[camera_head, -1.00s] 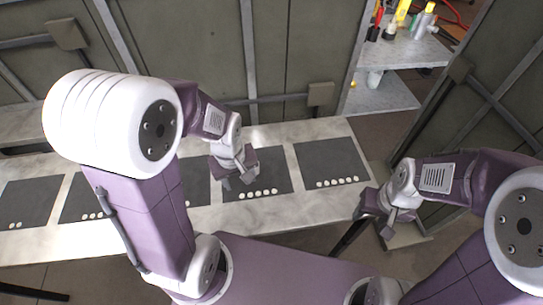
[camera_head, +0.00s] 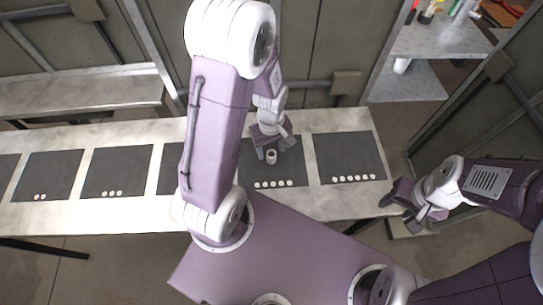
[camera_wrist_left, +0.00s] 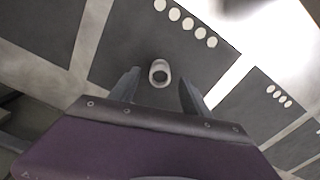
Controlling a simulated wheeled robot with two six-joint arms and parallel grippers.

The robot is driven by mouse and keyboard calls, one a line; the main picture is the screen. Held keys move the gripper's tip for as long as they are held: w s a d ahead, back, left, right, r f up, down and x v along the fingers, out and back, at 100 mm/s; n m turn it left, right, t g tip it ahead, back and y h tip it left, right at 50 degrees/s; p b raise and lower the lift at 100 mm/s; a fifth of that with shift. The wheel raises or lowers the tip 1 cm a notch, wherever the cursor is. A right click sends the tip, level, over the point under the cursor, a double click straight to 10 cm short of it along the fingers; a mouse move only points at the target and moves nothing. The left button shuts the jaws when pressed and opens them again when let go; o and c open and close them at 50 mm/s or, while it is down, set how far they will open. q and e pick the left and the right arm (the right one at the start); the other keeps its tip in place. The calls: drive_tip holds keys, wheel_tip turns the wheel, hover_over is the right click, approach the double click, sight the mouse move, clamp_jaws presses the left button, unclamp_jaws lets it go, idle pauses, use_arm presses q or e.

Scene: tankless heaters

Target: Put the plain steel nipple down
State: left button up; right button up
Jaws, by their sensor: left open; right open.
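The plain steel nipple (camera_head: 271,156) is a short, light grey tube standing upright on a dark mat (camera_head: 252,175) that has a row of several white dots along its front edge. In the left wrist view the nipple (camera_wrist_left: 159,73) shows its dark bore, just beyond the fingertips and roughly between them. My left gripper (camera_head: 273,148) is open, with its fingers apart from the nipple. My right gripper (camera_head: 416,216) is open and empty, off the right end of the bench.
The pale bench (camera_head: 306,205) carries a row of dark mats with differing dot counts. The rightmost mat (camera_head: 345,155) is bare. A shelf unit (camera_head: 437,42) with bottles stands at the back right. Dark wall panels run behind.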

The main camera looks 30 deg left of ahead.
sight(272, 154)
use_arm(q)
drive_tip(key=f, duration=0.3)
drive_tip(key=shift+s+d+f, duration=0.2)
drive_tip(key=shift+s, duration=0.05)
drive_tip(key=shift+w+a+f, duration=0.1)
drive_tip(key=shift+w+f, duration=0.2)
drive_tip(key=shift+f, duration=0.1)
drive_tip(key=shift+s+r, duration=0.1)
drive_tip(key=shift+s, duration=0.1)
drive_tip(key=c, duration=0.7)
drive_tip(key=shift+w, duration=0.1)
clamp_jaws()
drive_tip(key=shift+r, duration=0.55)
wheel_tip(272, 154, up, 3)
drive_tip(key=shift+w+r, duration=0.1)
drive_tip(key=d+r+p, duration=0.1)
drive_tip(key=d+r, duration=0.5)
drive_tip(key=d, duration=0.5)
drive_tip(key=shift+d+r, duration=0.35)
drive_tip(key=shift+d, duration=0.05)
